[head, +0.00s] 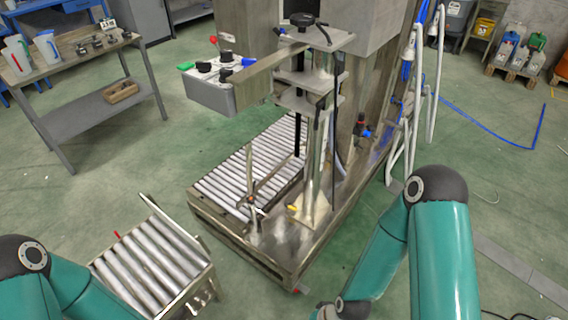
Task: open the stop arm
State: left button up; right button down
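A metal filling machine stands in the middle of the head view, with a roller conveyor (243,168) running through its base. A thin bar (273,176), which looks like the stop arm, reaches over the rollers from near a small upright post (250,175) at the near end. I cannot tell from this view whether it is open or closed. Teal links of my two arms show at the lower left and lower right. Neither gripper is in view; both run out below the bottom edge. Nothing of mine touches the bar.
A separate short roller table (150,262) stands at the front left. A control box (209,92) with a red knob hangs on the machine's left side. A workbench (68,53) with jugs is at the upper left. White hoses (408,110) hang on the right. The green floor between is clear.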

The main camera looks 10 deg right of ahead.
aim_at(248, 146)
jog(key=u, duration=0.15)
jog(key=i, duration=0.9)
jog(key=z, duration=0.2)
jog(key=k, duration=0.85)
jog(key=u, duration=0.25)
jog(key=i, duration=0.85)
jog(key=z, duration=0.1)
